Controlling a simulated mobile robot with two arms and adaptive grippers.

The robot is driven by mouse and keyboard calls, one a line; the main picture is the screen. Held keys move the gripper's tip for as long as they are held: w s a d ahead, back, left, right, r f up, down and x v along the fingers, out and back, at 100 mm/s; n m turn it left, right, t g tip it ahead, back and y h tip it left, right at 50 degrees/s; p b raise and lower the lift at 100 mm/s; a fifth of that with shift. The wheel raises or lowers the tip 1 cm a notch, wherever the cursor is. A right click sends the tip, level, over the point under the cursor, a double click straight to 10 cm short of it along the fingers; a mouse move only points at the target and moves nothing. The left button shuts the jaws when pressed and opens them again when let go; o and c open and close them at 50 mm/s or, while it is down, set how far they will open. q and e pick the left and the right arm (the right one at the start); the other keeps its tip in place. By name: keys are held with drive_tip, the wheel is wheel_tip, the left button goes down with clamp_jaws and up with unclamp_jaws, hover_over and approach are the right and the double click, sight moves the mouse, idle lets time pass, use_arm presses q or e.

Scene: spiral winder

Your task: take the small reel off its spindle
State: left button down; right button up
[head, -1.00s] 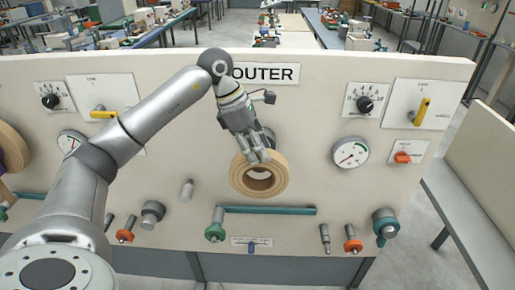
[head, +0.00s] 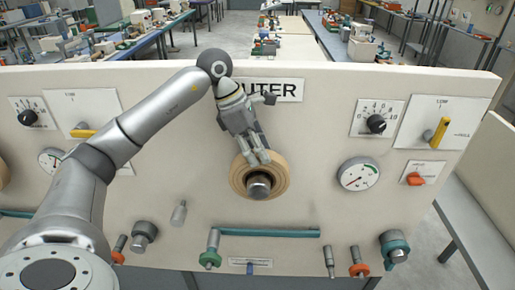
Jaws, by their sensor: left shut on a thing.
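The small reel (head: 238,182) is a tan ring in front of the cream panel, under the "OUTER" sign. The round grey metal end of its spindle (head: 259,186) shows in the reel's hole and seems to stick out through it, so the reel looks to be around the spindle. My left gripper (head: 254,158) reaches down from above and is shut on the reel's upper rim. Its fingers hide part of the reel's top. The gap between reel and panel cannot be made out. My right gripper is not in view.
A teal bar (head: 268,232) with a green-collared peg (head: 210,252) runs just below the reel. A grey peg (head: 179,213) is at left. A round gauge (head: 358,175), a black knob (head: 376,124) and an orange switch (head: 416,179) are at right.

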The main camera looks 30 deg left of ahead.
use_arm(q)
drive_tip(key=shift+s+d, duration=0.25)
drive_tip(key=shift+s, duration=0.1)
drive_tip(key=s+d+b, duration=0.1)
drive_tip(key=s+d, duration=0.4)
drive_tip(key=s, duration=0.3)
drive_tip(key=s+d+b, duration=0.1)
drive_tip(key=s+d, duration=0.4)
drive_tip(key=s, duration=0.4)
drive_tip(key=shift+d+r, duration=0.2)
drive_tip(key=shift+r, duration=0.2)
